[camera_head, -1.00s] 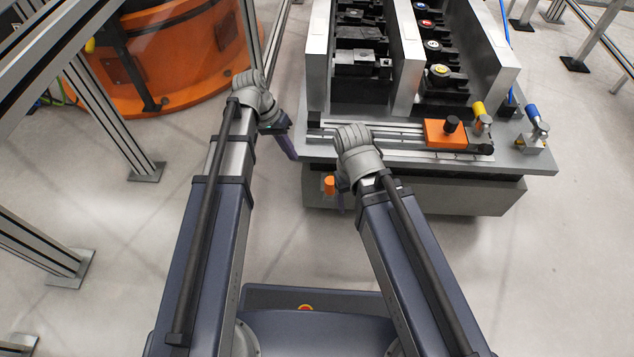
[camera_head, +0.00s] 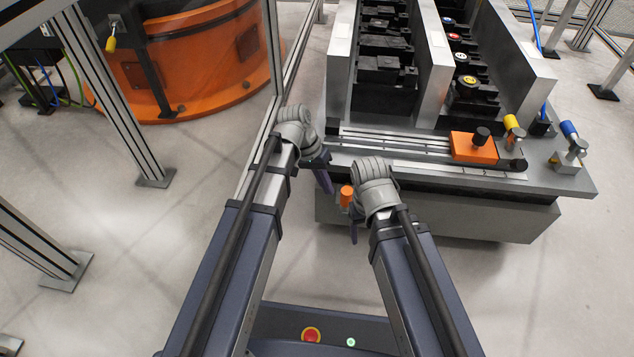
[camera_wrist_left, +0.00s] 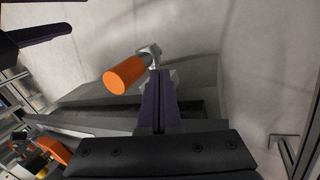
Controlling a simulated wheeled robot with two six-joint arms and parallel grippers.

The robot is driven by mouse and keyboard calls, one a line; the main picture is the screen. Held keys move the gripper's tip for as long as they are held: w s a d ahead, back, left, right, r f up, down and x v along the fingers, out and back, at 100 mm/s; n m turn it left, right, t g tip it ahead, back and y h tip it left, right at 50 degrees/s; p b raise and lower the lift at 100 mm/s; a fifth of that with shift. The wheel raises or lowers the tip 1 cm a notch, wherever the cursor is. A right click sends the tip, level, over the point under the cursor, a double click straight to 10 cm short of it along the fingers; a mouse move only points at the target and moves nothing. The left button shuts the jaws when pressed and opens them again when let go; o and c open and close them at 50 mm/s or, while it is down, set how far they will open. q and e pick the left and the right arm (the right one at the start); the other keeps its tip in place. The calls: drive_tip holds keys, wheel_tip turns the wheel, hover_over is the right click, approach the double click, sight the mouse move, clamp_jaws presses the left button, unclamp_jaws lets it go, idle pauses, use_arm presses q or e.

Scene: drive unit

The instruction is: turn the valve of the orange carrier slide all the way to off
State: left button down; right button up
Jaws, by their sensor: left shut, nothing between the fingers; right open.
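The orange carrier slide (camera_head: 474,147) sits on a rail at the right of the machine's front plate. A valve with an orange handle (camera_head: 346,195) hangs below the plate's front left edge; in the left wrist view the handle (camera_wrist_left: 124,75) joins a metal lever. My left gripper (camera_head: 328,190) is shut and empty, just left of the handle; its fingers (camera_wrist_left: 160,100) also show beside the lever in the wrist view. I cannot tell whether they touch. My right gripper (camera_head: 354,232) is open, right of the handle; its fingers are mostly hidden in the head view.
A yellow-handled valve (camera_head: 512,125) and a blue-handled valve (camera_head: 570,134) stand at the plate's right. Metal frame posts (camera_head: 115,95) and a large orange round base (camera_head: 200,75) are at the left.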

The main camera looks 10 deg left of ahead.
use_arm(q)
drive_tip(key=shift+s+d, duration=0.25)
drive_tip(key=shift+d, duration=0.65)
drive_tip(key=shift+d+r, duration=0.1)
drive_tip(key=shift+r, duration=0.05)
drive_tip(key=shift+d+y+p, duration=0.25)
drive_tip(key=shift+y+p, duration=0.05)
drive_tip(key=shift+p, duration=0.05)
